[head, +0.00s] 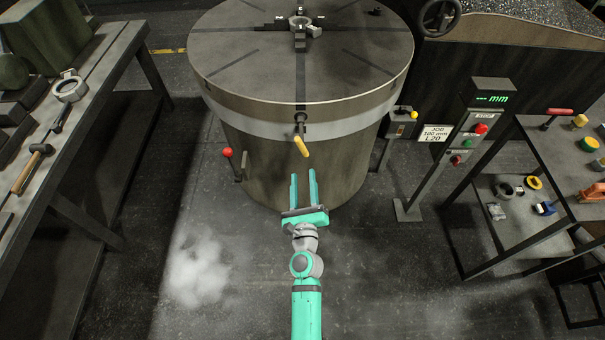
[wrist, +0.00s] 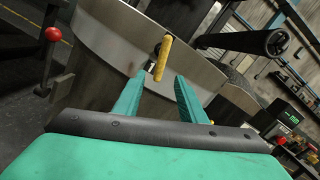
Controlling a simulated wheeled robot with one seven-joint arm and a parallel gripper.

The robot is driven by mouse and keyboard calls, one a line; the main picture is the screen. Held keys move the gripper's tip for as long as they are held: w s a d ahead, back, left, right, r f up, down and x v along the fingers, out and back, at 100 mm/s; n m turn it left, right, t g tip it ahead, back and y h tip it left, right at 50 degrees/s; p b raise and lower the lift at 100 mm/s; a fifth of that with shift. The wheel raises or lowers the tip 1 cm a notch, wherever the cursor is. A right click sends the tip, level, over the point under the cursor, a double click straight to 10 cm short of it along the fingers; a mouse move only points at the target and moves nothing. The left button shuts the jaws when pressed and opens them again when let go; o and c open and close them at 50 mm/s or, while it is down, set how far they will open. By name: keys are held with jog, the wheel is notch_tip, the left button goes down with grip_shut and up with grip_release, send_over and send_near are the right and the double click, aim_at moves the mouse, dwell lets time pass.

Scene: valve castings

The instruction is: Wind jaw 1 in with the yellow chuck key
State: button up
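The yellow chuck key (head: 301,146) sits in a socket in the rim of the big round chuck table (head: 240,85), on the side facing me. Its yellow handle hangs tilted. My gripper (head: 303,175) is open and empty, just below and short of the key in the head view. In the wrist view the key (wrist: 162,58) shows beyond and between the two green fingers (wrist: 158,90), apart from both. Dark jaws (head: 300,40) stand near the middle of the chuck top around a pale ring-shaped casting (head: 300,22).
A red-knobbed lever (head: 228,153) stands left of the key, also seen in the wrist view (wrist: 52,35). A control post (head: 480,125) with a green readout and a job sign (head: 435,133) stand right. Benches flank both sides. The floor before the chuck is clear.

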aim_at(303, 150)
jog(key=shift+m, duration=0.6)
jog(key=shift+w+a+r, duration=0.1)
jog(key=shift+w+r, duration=0.15)
jog(key=shift+w, duration=1.05)
jog(key=shift+w+d+r, duration=0.1)
jog(key=shift+w+r, duration=0.15)
jog(key=shift+w, duration=1.1)
jog(key=shift+w+a+r, duration=0.1)
jog(key=shift+w+r, duration=0.15)
jog(key=shift+w, duration=1.05)
jog(key=shift+w+r, duration=0.15)
jog(key=shift+w, duration=0.95)
jog(key=shift+w+a+r, duration=0.1)
jog(key=shift+w, duration=0.8)
grip_shut()
jog(key=shift+w, duration=0.15)
